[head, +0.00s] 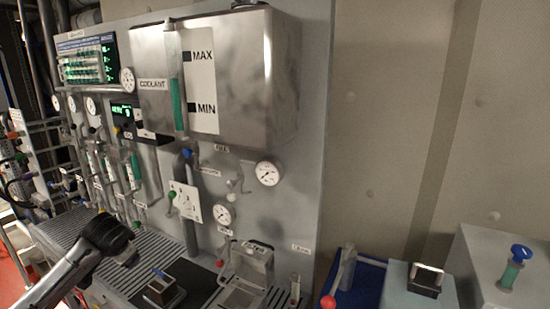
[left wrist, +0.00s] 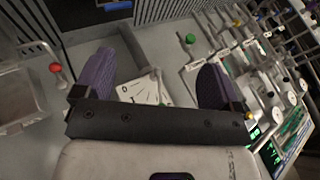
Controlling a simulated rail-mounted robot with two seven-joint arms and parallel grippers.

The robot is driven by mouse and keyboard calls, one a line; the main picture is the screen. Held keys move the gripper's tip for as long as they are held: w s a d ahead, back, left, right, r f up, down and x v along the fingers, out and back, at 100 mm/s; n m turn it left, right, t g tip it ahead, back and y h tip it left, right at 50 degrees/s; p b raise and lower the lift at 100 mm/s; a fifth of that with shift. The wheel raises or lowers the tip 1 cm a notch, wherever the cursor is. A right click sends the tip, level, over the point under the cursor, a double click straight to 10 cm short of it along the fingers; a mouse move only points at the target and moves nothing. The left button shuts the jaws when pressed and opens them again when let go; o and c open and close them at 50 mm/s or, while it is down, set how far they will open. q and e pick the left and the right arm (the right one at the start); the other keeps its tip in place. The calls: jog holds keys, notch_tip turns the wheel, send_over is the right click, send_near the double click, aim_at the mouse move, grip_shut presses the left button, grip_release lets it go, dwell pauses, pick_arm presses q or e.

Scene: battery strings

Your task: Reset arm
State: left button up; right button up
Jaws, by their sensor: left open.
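My left arm (head: 72,268) comes in from the lower left in the head view. Its dark end (head: 108,235) is over the grey slatted bench, in front of the panel. In the left wrist view my left gripper (left wrist: 158,68) shows two purple ribbed fingers spread wide apart. The gripper is open with nothing between the fingers. Behind the gap is a white dial plate (left wrist: 143,88) on the panel, apart from the fingers as far as I can tell. My right gripper is in neither view.
The panel carries a steel coolant tank (head: 250,75), gauges (head: 268,173) and levers with coloured knobs. A small dark box (head: 163,291) is on the bench near my left arm. A blue tray (head: 368,280) and grey blocks are at the right. A green knob (left wrist: 190,38) shows in the wrist view.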

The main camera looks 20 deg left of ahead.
pick_arm(q)
jog(key=w+d+r+m+t, duration=0.1)
jog(key=w+d+r+t, duration=0.2)
jog(key=d, duration=0.6)
jog(key=s+d+f+m+t+h, duration=0.1)
jog(key=s+d+f+t, duration=0.15)
jog(key=s+d, duration=0.45)
jog(key=s+d+f+m+t+h, duration=0.15)
jog(key=d+f, duration=0.25)
jog(key=d, duration=0.7)
jog(key=s+d+f+n+g+h, duration=0.2)
jog(key=s+d+f+g, duration=0.25)
jog(key=s+f, duration=0.9)
jog(key=s+d+f+n+g+h, duration=0.15)
jog(key=s+d+f+g, duration=0.3)
jog(key=s+f, duration=0.9)
jog(key=w+p+v, duration=0.2)
jog(key=p+v, duration=1.2)
jog(key=v, duration=0.1)
jog(key=w+r+p+v, duration=0.1)
jog(key=w+p+v, duration=0.1)
jog(key=p+v, duration=1.2)
jog(key=shift+d+r+t+p, duration=0.3)
jog(key=shift+d+r+p, duration=0.1)
jog(key=shift+r, duration=0.55)
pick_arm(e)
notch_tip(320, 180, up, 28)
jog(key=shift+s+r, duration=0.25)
